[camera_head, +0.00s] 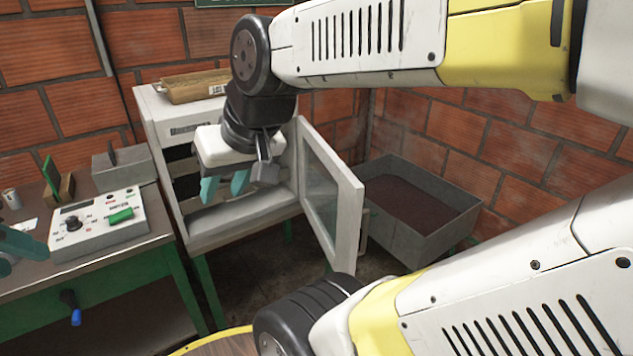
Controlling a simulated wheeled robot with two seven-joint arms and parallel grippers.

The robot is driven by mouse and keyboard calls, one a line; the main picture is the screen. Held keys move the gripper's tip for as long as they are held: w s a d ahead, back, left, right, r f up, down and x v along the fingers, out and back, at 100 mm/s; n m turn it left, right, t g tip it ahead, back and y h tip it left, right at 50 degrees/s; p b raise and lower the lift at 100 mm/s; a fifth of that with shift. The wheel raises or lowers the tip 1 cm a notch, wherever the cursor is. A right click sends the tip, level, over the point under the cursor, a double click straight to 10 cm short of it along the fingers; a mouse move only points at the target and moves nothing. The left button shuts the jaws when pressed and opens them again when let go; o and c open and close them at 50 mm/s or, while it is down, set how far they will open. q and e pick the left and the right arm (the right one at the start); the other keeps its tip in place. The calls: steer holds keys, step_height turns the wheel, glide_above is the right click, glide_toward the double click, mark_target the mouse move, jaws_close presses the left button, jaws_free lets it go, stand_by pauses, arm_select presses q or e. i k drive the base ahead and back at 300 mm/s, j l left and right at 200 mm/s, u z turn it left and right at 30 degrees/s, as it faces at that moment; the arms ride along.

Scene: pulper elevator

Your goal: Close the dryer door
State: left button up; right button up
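The dryer (172,130) is a white cabinet at the left middle, its front open onto a dark inside with light trays or shelves. Its door (352,215), white-framed with a glass pane, stands wide open, swung out on the cabinet's right side. A handle shows at its right edge. My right gripper (225,188) hangs in front of the dryer opening, left of the door. Its two teal fingers point down, apart, with nothing seen between them. It hides part of the inside. My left gripper (18,246) is only partly in view at the left edge, above the green table.
A control box (98,225) with a green switch and knob sits on the green-legged table at left. A wooden tray (195,86) lies on the dryer. A grey bin (415,235) with brown contents stands right of the door. Brick walls close the corner.

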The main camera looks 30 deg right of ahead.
mark_target(342, 257)
steer(key=k+l, duration=0.1)
steer(key=l, duration=1.5)
steer(key=k+l, duration=0.15)
steer(key=l, duration=0.6)
steer(key=k, duration=0.25)
